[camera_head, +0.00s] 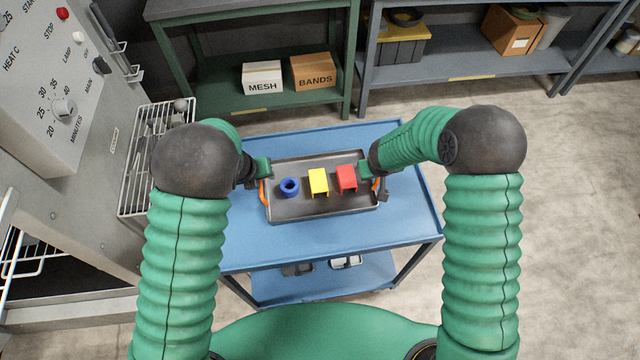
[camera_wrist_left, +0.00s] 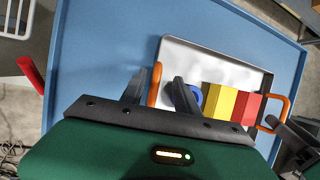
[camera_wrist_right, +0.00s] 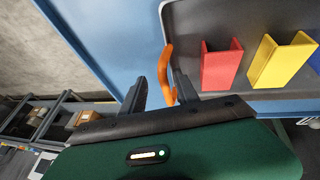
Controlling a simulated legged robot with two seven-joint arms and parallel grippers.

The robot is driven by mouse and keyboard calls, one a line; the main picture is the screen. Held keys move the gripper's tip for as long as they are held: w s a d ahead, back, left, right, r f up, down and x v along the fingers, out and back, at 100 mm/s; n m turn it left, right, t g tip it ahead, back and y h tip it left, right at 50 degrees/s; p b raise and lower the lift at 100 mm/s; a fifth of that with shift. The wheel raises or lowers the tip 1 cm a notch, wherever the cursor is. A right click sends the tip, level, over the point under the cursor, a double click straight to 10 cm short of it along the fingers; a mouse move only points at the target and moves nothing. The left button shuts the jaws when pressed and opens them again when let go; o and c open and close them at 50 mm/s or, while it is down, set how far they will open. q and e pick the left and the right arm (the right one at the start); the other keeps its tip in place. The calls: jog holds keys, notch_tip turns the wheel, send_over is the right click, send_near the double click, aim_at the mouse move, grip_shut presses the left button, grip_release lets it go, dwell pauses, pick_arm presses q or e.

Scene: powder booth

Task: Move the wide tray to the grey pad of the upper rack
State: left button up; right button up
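The wide tray (camera_head: 320,209) is grey metal with an orange handle at each end and lies flat on a blue cart (camera_head: 270,258). It carries a blue ring (camera_head: 289,187), a yellow block (camera_head: 318,182) and a red block (camera_head: 346,179). My left gripper (camera_wrist_left: 160,90) is open, with its fingers apart on either side of the left handle (camera_wrist_left: 155,83). My right gripper (camera_wrist_right: 161,88) is open around the right handle (camera_wrist_right: 166,65). An upper wire rack (camera_head: 150,150) juts from the oven at left; my left arm partly covers it, and I cannot make out a grey pad.
A lower wire rack (camera_head: 28,245) shows at far left, below the oven control panel (camera_head: 50,90). A green shelf (camera_head: 300,108) with MESH and BANDS boxes and a grey shelf (camera_head: 480,75) stand behind. The floor (camera_head: 570,200) at right is clear.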

pick_arm(q)
jog(key=shift+w+f, duration=0.2)
jog(key=shift+f, duration=0.25)
pick_arm(e)
jog(key=shift+w+d+f, duration=0.1)
jog(key=shift+w+f, duration=0.1)
jog(key=shift+f, duration=0.25)
pick_arm(q)
jog(key=shift+w+f, duration=0.1)
pick_arm(e)
jog(key=shift+w+f, duration=0.1)
pick_arm(q)
jog(key=shift+a, duration=0.5)
pick_arm(e)
jog(key=shift+a, duration=0.6)
pick_arm(q)
jog(key=c, duration=0.5)
pick_arm(e)
jog(key=c, duration=0.5)
pick_arm(q)
jog(key=shift+d, duration=0.4)
grip_shut()
pick_arm(e)
jog(key=shift+d, duration=0.4)
grip_shut()
pick_arm(q)
jog(key=shift+a, duration=0.15)
pick_arm(e)
jog(key=shift+a, duration=0.15)
